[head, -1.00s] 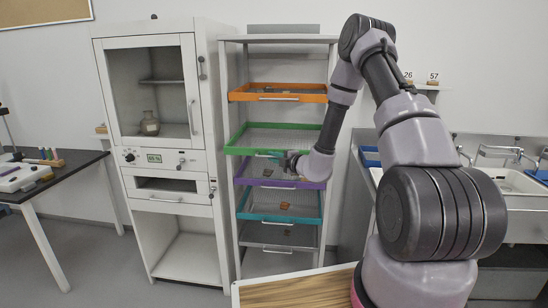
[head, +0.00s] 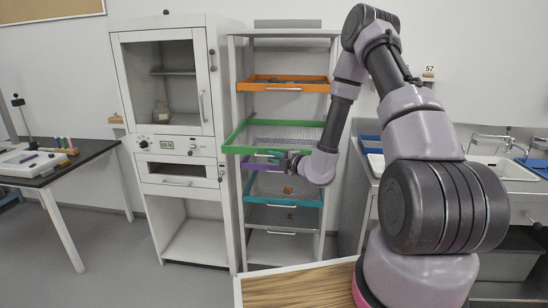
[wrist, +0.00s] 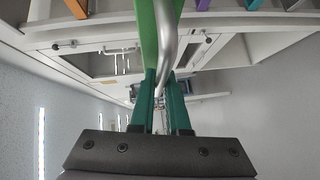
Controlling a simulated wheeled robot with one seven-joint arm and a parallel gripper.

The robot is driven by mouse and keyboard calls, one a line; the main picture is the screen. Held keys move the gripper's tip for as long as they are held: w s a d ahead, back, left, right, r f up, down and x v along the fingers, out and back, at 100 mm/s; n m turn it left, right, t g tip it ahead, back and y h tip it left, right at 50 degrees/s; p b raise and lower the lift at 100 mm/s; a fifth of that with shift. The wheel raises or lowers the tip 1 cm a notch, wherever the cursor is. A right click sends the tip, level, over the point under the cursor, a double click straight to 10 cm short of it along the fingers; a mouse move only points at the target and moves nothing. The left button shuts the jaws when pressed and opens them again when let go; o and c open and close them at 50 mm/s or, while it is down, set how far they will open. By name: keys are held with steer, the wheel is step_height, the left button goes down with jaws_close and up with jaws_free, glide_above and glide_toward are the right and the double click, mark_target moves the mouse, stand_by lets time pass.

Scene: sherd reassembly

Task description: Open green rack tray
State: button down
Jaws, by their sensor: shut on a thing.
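The green rack tray (head: 238,138) is a mesh-bottomed tray with a green rim in the white rack, pulled out partway and jutting forward of the other trays. My gripper (head: 272,155) is at its front edge in the head view. In the wrist view, the two teal fingers of my gripper (wrist: 161,95) are shut on the tray's metal handle (wrist: 168,40), with the green tray front (wrist: 147,40) beside it. My arm hides the tray's right end in the head view.
An orange tray (head: 258,86) sits above, and purple (head: 246,168) and teal (head: 262,203) trays sit below. A white cabinet (head: 190,230) stands to the left, a sink counter (head: 490,178) to the right. A wooden-topped table (head: 300,288) is in front.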

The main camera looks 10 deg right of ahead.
steer(key=shift+d, duration=0.1)
steer(key=c, duration=0.9)
jaws_free()
steer(key=v, duration=1)
steer(key=shift+s+d, duration=0.15)
steer(key=shift+s, duration=0.2)
